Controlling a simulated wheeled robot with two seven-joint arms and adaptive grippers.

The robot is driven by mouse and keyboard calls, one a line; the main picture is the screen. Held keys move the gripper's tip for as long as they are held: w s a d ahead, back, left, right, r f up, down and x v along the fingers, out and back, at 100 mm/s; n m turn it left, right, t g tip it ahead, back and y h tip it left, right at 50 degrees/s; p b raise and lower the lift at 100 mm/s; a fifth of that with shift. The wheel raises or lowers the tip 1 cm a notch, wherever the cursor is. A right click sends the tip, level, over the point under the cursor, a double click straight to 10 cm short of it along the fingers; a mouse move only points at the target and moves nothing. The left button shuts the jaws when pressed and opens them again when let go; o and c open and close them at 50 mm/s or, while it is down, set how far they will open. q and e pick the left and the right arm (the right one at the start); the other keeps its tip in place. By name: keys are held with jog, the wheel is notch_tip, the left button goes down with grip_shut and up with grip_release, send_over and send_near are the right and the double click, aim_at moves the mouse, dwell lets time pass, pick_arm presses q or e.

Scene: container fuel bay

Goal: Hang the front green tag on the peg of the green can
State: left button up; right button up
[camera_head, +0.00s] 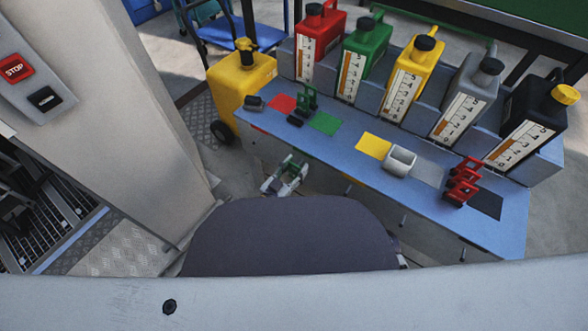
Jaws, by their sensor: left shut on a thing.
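The green can (363,48) stands in the back row of the bench, between the red and yellow cans, with a white and orange level scale on its front. I cannot make out its peg. A green tag (308,98) stands on the bench top near the green square. My left gripper (291,166) is low in front of the bench's front edge, below and apart from the green can. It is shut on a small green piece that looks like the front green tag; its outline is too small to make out. My right gripper is not in view.
Red (320,32), yellow (413,66), grey (466,92) and black (535,118) cans share the row. The blue bench top (350,168) carries colour squares, red tags (463,182), a white block (400,160) and dark pieces (254,103). A yellow wheeled container (240,80) stands left. A pillar (130,110) rises farther left.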

pick_arm(q)
jog(key=shift+x, duration=1.1)
dwell(1.4)
jog(key=shift+f, duration=0.5)
dwell(0.3)
jog(key=o, duration=0.9)
jog(key=shift+w+d, duration=0.15)
jog(key=shift+w, duration=0.05)
jog(key=shift+o, duration=0.2)
jog(key=shift+s, duration=0.15)
jog(key=v, duration=1.2)
